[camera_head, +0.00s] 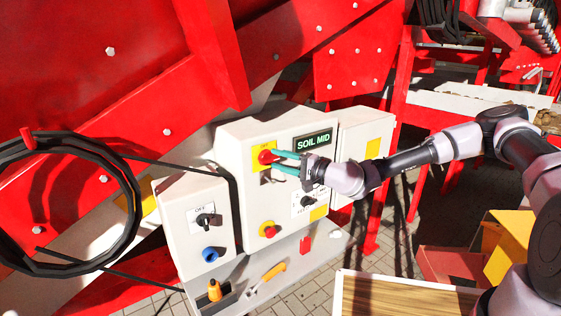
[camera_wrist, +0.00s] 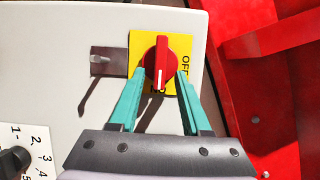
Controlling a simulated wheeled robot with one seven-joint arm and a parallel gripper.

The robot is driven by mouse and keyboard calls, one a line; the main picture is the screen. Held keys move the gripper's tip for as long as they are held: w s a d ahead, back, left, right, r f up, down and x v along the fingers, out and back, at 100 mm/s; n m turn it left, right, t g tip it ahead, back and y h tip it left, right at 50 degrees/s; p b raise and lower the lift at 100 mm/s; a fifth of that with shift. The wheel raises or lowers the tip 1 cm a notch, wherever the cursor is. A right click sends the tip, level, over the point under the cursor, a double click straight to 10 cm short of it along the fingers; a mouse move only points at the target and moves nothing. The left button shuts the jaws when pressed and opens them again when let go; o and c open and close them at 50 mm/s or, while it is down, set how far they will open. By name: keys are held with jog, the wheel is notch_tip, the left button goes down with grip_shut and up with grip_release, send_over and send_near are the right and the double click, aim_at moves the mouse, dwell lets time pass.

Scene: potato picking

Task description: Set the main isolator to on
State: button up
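The main isolator is a red rotary knob (camera_head: 265,157) on a yellow plate, high on the pale control box (camera_head: 232,141) marked SOIL MID. In the wrist view, the red knob (camera_wrist: 160,50) has a white line pointing down the picture, toward a partly hidden label on the yellow plate (camera_wrist: 139,42). OFF is printed sideways on the plate's right side. My gripper (camera_wrist: 160,74) is open, with one teal finger on each side of the knob. The fingertips are very close to its edges; I cannot tell whether they touch. My gripper also shows in the head view (camera_head: 276,160).
A metal hasp (camera_wrist: 103,60) projects beside the yellow plate. A smaller box (camera_head: 196,225) with a black switch stands left. Red machine frames surround the panel.

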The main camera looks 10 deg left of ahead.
jog(key=v, duration=1.1)
